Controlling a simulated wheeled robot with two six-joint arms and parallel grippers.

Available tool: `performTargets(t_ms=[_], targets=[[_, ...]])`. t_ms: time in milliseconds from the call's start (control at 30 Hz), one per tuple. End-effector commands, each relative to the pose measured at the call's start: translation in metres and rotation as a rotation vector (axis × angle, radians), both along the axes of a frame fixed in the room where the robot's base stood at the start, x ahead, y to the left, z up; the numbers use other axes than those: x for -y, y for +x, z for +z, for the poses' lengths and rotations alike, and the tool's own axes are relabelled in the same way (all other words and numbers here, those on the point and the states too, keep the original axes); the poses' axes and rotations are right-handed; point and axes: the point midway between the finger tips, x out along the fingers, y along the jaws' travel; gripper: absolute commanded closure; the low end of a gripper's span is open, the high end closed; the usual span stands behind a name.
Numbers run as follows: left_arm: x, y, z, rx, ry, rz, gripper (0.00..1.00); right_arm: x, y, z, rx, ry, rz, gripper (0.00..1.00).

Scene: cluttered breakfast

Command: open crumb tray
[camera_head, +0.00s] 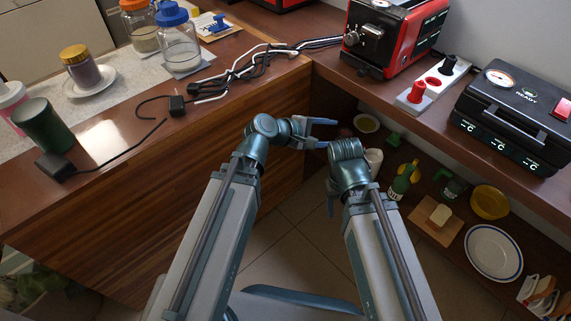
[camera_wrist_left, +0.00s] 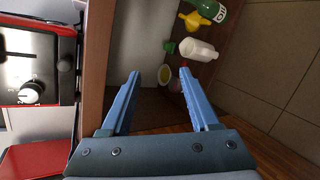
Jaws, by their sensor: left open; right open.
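A red and black toaster (camera_head: 392,35) stands on the upper counter at the back right, with a knob on its front. In the left wrist view part of it, a metal front with a knob (camera_wrist_left: 30,92), shows at the left edge. I cannot make out a crumb tray on it. My left gripper (camera_head: 322,132) is open and empty, in front of and below the counter's inner corner, apart from the toaster. Its two fingers (camera_wrist_left: 159,74) are spread in the left wrist view with nothing between them. My right gripper (camera_head: 331,205) is lower, mostly hidden behind its own wrist, and appears empty.
A power strip (camera_head: 433,84) and a black waffle maker (camera_head: 516,115) sit right of the toaster. Cables (camera_head: 240,75), jars (camera_head: 180,50) and a green cup (camera_head: 43,126) are on the left counter. The lower shelf holds bottles, a yellow bowl (camera_head: 489,202) and a plate (camera_head: 493,253).

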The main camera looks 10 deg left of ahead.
Motion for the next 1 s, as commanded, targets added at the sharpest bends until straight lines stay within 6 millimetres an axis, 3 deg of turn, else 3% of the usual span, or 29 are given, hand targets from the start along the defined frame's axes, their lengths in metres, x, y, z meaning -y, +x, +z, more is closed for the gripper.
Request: performTargets(t_ms=[300, 533, 767, 1000], targets=[[-0.026, -0.027, -0.047, 0.054, 0.409, -0.26, 0.38, 0.0, 0.0, 0.005, 0.0, 0.0, 0.0, 0.38], [-0.054, -0.05, -0.068, 0.058, 0.686, -0.483, 0.38, 0.0, 0.0, 0.016, 0.0, 0.0, 0.0, 0.38], [-0.084, -0.075, -0.064, 0.029, 0.918, -0.715, 0.38, 0.0, 0.0, 0.042, 0.0, 0.0, 0.0, 0.38], [-0.095, -0.087, -0.054, 0.009, 1.01, -0.831, 0.38, 0.0, 0.0, 0.059, 0.0, 0.0, 0.0, 0.38]])
